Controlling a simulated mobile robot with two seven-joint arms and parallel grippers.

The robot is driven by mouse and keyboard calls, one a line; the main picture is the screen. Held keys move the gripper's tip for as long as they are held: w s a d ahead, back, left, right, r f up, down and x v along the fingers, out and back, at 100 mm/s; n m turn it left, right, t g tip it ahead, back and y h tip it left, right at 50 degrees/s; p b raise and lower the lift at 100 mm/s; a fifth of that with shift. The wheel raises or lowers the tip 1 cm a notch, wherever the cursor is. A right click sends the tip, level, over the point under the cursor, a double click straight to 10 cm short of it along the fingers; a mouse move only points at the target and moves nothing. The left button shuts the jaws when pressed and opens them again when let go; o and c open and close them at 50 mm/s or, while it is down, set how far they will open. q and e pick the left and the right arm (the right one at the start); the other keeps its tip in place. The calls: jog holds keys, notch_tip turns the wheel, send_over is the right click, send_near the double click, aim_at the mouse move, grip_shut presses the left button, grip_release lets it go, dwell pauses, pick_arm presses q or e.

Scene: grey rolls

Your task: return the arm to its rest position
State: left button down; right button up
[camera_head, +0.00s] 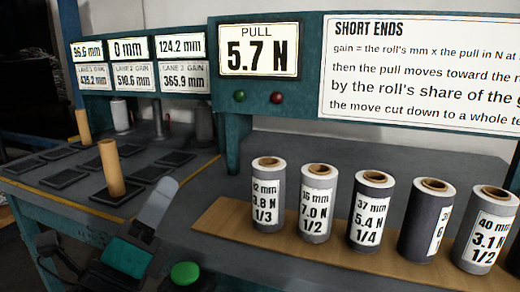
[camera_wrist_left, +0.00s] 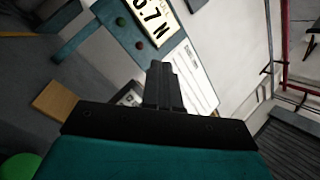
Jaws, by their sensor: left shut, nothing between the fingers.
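My left gripper (camera_head: 160,197) is in the lower left of the head view, above the teal-edged bench, with its fingers pointing up and right. Its fingers are together and empty; they also show closed in the left wrist view (camera_wrist_left: 162,85). No roll touches it. A row of several grey rolls stands upright on a wooden board to its right: the nearest, labelled 3.8 N 1/3 (camera_head: 268,200), then 7.0 N 1/2 (camera_head: 318,205), 5.4 N 1/4 (camera_head: 370,215), a dark one with its label turned aside (camera_head: 420,225), and 3.1 N 1/2 (camera_head: 487,232). My right gripper is not in view.
A green button (camera_head: 185,274) is close to my left gripper. Bare tan cores (camera_head: 111,168) stand among dark square pads behind it. A teal panel reads PULL 5.7 N (camera_head: 258,50), beside a SHORT ENDS sign (camera_head: 420,75). Lane displays (camera_head: 128,48) are at back left.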

pick_arm(q)
jog(key=s+a+f+n+g+y, duration=0.1)
jog(key=a+f+n+g+y, duration=0.4)
jog(key=f+n, duration=0.5)
jog(key=s+a+f+n+g+y, duration=0.2)
jog(key=a+f+n+g+y, duration=0.15)
jog(key=f+n+y, duration=0.5)
jog(key=s+d+f+n+g+h, duration=0.2)
jog(key=s+f+n+g+h, duration=0.3)
jog(key=s+f+n+g, duration=0.85)
jog(key=w+d+f+m+t+h, duration=0.35)
jog(key=w+d+f+t, duration=0.2)
jog(key=t, duration=0.45)
notch_tip(320, 180, up, 14)
jog(key=s+a+y+p, duration=0.1)
jog(key=a+y+p, duration=0.1)
jog(key=p, duration=1.6)
jog(key=shift+s+a+t+p, duration=0.15)
jog(key=shift+a+t+p, duration=0.15)
jog(key=shift+a, duration=0.1)
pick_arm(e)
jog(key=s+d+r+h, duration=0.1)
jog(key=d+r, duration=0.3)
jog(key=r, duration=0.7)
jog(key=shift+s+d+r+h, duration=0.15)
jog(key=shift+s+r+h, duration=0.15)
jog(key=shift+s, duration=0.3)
pick_arm(q)
jog(key=shift+f, duration=0.1)
